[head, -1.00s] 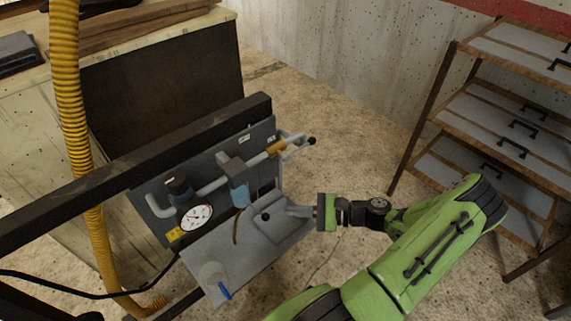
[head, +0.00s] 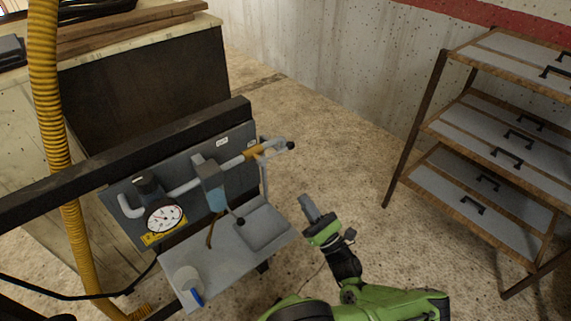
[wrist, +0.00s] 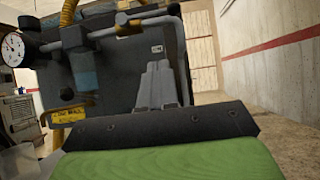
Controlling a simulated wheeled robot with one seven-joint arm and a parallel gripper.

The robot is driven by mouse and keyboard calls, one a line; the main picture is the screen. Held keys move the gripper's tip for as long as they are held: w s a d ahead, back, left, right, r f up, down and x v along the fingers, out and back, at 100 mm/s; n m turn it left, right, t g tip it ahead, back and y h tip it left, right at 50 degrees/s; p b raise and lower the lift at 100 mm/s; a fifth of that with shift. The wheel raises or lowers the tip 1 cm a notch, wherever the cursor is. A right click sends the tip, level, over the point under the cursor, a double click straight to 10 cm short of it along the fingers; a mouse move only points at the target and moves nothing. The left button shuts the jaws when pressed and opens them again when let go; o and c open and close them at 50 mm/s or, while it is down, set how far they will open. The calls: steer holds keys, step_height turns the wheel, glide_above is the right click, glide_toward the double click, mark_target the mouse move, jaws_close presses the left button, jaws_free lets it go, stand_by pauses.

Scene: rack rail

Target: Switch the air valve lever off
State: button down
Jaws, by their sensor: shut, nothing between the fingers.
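The air valve (head: 254,152) has a brass-coloured body at the right end of a grey pipe on a dark panel (head: 125,190).
A round gauge (head: 164,218) and a blue-bowled filter (head: 215,190) sit left of the valve. A grey tray (head: 215,262) juts out below. A dark rail (head: 130,155) crosses behind the panel, and a yellow hose (head: 48,110) hangs left. A drawer rack (head: 490,150) stands right, beyond open floor.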

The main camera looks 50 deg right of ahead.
mark_target(277, 153)
steer(key=s+r+x, duration=0.1)
steer(key=r+x, duration=0.1)
steer(key=x, duration=1)
steer(key=shift+s+a+r, duration=0.2)
steer(key=shift+d+r+n+y, duration=0.1)
steer(key=shift+r+n+y, duration=0.1)
steer(key=shift+n+y, duration=1.1)
